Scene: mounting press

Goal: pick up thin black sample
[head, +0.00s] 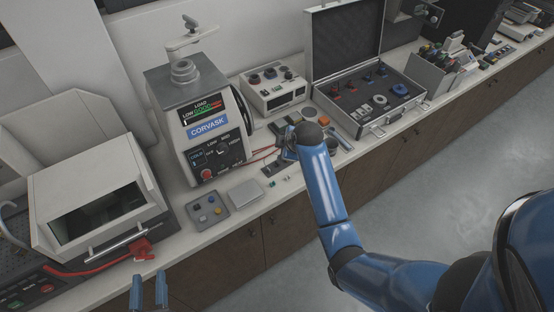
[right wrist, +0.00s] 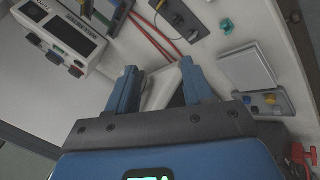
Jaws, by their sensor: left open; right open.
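My right gripper (right wrist: 160,78) is open; its two blue fingers stand apart over the bench in the right wrist view. Between them, close to the right finger, shows a dark patch (right wrist: 178,98) beside a pale surface. It may be the thin black sample, but the gripper body covers part of it. In the head view my right arm reaches the bench beside the Corvask press (head: 208,127), and its hand hides what is under it. My left gripper (head: 149,285) is open and empty in front of the bench's front edge. No other clear black sample shows.
A small grey tray (head: 220,217) with coloured pieces and a pale pad (head: 243,194) lie before the press. An open case (head: 352,122) stands right of my right arm. A control box (head: 273,90) stands behind. A red-handled item (head: 143,250) lies at front left.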

